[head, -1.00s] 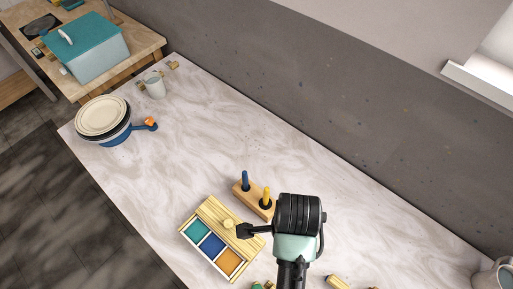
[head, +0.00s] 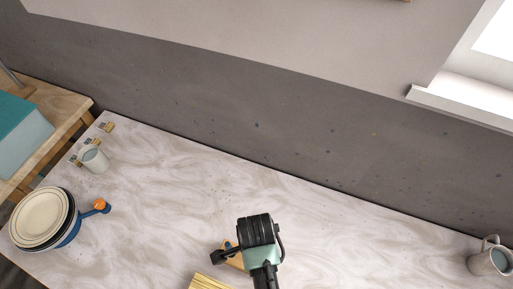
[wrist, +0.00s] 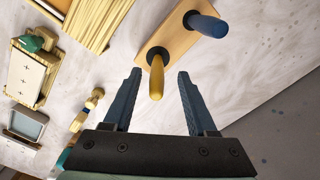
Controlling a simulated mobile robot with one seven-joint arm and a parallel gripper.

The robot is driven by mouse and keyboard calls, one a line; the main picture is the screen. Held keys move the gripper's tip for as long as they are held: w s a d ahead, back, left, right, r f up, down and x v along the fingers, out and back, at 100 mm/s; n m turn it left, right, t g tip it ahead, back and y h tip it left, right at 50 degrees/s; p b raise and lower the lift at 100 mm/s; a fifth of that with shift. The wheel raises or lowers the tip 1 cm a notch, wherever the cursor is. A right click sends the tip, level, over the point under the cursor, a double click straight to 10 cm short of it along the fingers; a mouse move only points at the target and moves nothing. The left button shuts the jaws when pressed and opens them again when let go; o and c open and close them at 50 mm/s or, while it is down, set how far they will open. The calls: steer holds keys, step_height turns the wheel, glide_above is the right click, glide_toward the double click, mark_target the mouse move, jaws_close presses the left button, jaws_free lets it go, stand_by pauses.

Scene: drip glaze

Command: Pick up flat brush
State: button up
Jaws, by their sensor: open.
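A wooden block (wrist: 178,38) holds a yellow handle (wrist: 156,80) and a blue handle (wrist: 207,24), both standing up from it. Which one is the flat brush I cannot tell, as no bristles show. My gripper (wrist: 159,74) is open in the wrist view, one finger on each side of the yellow handle, with gaps between. Nothing is gripped. In the head view my gripper (head: 217,257) is over the block (head: 236,262), which is mostly hidden by my arm.
A slatted wooden lid or box (wrist: 88,22) lies beside the block. Small wooden items (wrist: 86,108) and a tray (wrist: 25,124) lie left in the wrist view. Plates (head: 40,220), a mug (head: 95,160) and a jug (head: 490,260) stand farther off. The wall runs behind the marble top.

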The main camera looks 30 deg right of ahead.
steer(key=shift+s+f+p, duration=0.15)
steer(key=shift+f+p, duration=0.45)
steer(key=shift+f, duration=2.2)
jaws_close()
